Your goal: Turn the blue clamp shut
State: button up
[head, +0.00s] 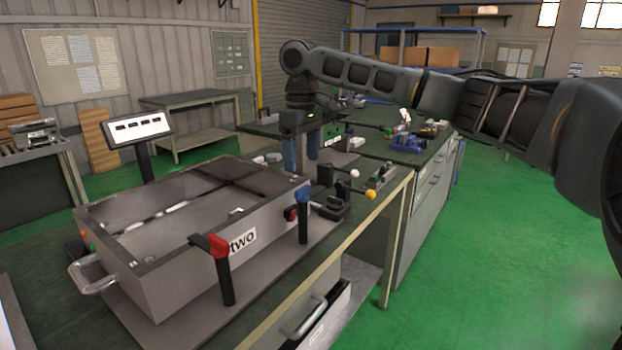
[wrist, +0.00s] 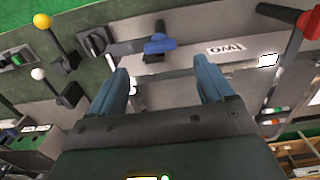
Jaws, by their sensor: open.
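The blue clamp (head: 303,193) is at the right end of the box front, with its blue top above a dark handle that hangs down. In the wrist view the blue clamp (wrist: 160,45) lies just beyond my fingertips, roughly between them. My gripper (head: 300,165) is open and empty, fingers pointing down, behind and above the clamp in the head view. Its two blue fingers (wrist: 160,75) show apart in the wrist view, with no contact visible. The grey box (head: 165,277) carries a "two" label (head: 243,241).
A red clamp (head: 218,246) stands left of the label, its dark handle also hanging. Levers with a white knob (head: 355,174) and a yellow knob (head: 370,195) stand right of the box. A blue device (head: 407,143) and small parts sit on the bench behind.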

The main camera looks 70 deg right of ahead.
aim_at(302, 188)
notch_tip(302, 188, down, 8)
jog(key=shift+r+p, duration=0.2)
jog(key=shift+p, duration=0.2)
